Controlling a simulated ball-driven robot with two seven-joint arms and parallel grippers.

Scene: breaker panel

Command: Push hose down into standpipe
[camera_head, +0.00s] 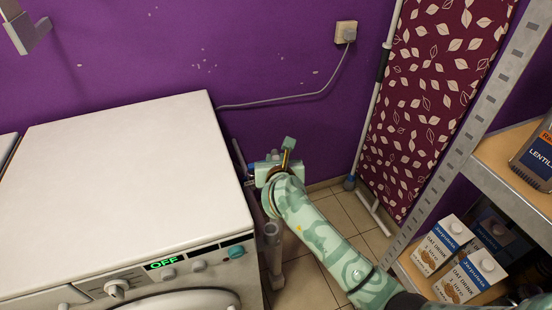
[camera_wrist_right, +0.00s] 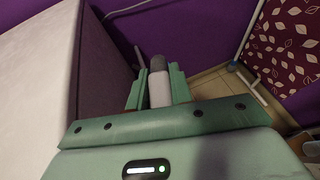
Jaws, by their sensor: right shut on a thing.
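My right gripper (camera_head: 275,168) is at the gap between the white washing machine (camera_head: 120,180) and the purple wall. In the right wrist view, its two green fingers (camera_wrist_right: 157,90) are shut on a pale cylindrical piece with a grey end, apparently the hose (camera_wrist_right: 159,88). In the head view the gripper and forearm largely hide the held piece. A grey upright pipe, apparently the standpipe (camera_head: 273,250), stands beside the machine's right side, below and near the gripper. I cannot tell whether the hose is in its opening. My left gripper is not in view.
A wall socket (camera_head: 346,32) has a plug and cable running to behind the machine. A leaf-patterned red ironing board (camera_head: 425,100) leans at the right. A metal shelf (camera_head: 500,190) with cartons (camera_head: 440,243) stands at far right. Tiled floor (camera_head: 345,215) shows between.

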